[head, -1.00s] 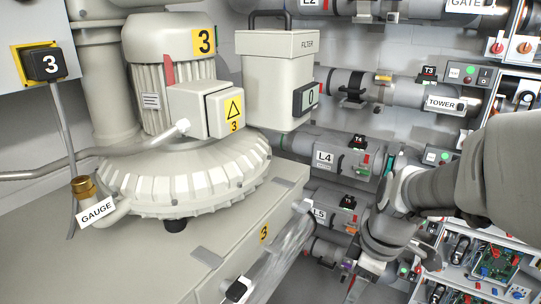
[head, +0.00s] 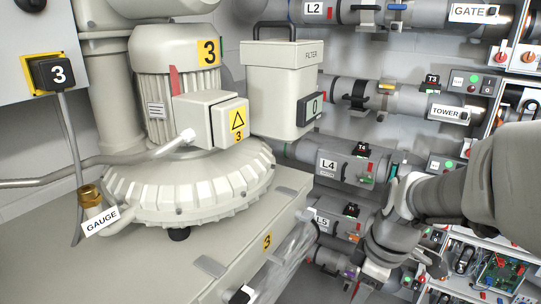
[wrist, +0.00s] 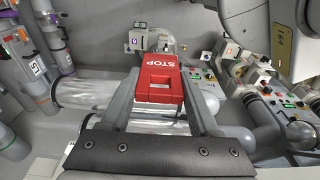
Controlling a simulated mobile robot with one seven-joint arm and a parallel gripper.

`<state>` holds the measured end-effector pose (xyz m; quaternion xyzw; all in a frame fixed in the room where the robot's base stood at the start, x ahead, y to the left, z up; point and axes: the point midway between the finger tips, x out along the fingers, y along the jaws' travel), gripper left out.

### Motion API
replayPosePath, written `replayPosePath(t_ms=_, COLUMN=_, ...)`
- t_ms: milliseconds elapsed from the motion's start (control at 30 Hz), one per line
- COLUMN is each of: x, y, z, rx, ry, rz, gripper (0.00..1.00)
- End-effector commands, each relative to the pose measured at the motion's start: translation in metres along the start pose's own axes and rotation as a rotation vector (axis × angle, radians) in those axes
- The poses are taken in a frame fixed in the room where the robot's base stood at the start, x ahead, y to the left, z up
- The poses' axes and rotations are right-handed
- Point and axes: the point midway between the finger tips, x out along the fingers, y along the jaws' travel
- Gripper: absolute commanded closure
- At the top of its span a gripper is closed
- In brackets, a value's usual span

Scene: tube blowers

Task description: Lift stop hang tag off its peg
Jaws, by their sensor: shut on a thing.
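The red stop hang tag (wrist: 158,82), with white STOP lettering and a recessed slot, sits between the two grey fingers of my gripper (wrist: 158,74) in the wrist view. The fingers are shut on its sides. No peg can be made out behind or under the tag. In the head view my arm reaches down at the right, and the tag cannot be made out there.
A clear tube (wrist: 90,93) runs behind the fingers in the wrist view. Panels with coloured buttons (wrist: 278,98) stand at the right. In the head view, a large blower (head: 185,185) fills the left, and pipes labelled L4 (head: 328,163) and L5 (head: 322,220) run beside my arm.

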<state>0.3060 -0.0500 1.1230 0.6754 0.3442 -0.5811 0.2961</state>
Motion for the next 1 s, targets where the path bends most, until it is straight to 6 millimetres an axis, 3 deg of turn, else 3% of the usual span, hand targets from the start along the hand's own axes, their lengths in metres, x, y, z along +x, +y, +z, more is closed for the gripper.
replayPosePath(t_ms=1000, x=-0.006, y=0.0, z=0.039, rx=0.002, ry=0.0, rz=0.0, gripper=0.91)
